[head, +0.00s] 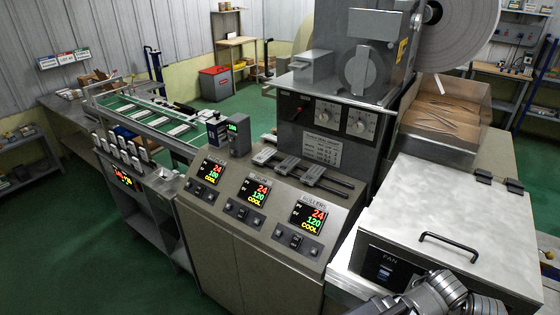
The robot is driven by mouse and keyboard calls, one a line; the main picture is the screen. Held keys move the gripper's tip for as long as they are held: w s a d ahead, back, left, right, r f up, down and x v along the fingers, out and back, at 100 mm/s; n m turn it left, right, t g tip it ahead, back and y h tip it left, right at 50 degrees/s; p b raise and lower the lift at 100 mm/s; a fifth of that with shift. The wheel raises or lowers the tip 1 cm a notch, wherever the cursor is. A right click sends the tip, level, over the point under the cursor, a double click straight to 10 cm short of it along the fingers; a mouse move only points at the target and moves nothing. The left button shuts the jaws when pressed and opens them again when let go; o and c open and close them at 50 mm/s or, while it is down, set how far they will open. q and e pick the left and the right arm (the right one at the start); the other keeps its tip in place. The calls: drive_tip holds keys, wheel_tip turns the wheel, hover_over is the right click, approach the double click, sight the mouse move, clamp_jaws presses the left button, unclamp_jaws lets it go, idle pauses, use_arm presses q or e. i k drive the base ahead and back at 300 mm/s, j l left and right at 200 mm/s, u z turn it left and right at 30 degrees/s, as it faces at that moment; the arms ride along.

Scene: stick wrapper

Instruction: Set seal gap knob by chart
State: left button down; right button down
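Part of my arm shows at the bottom right, well below and right of the dials. Neither gripper's fingertips are in view, and nothing of mine touches the knobs.
Below the dials, the sloping console (262,205) carries several lit displays and switches. A steel cover (450,215) with a black handle and FAN panel stands at right. A green-bedded conveyor (150,117) runs left.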

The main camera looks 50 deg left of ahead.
sight(324, 117)
drive_tip(key=u, duration=1.2)
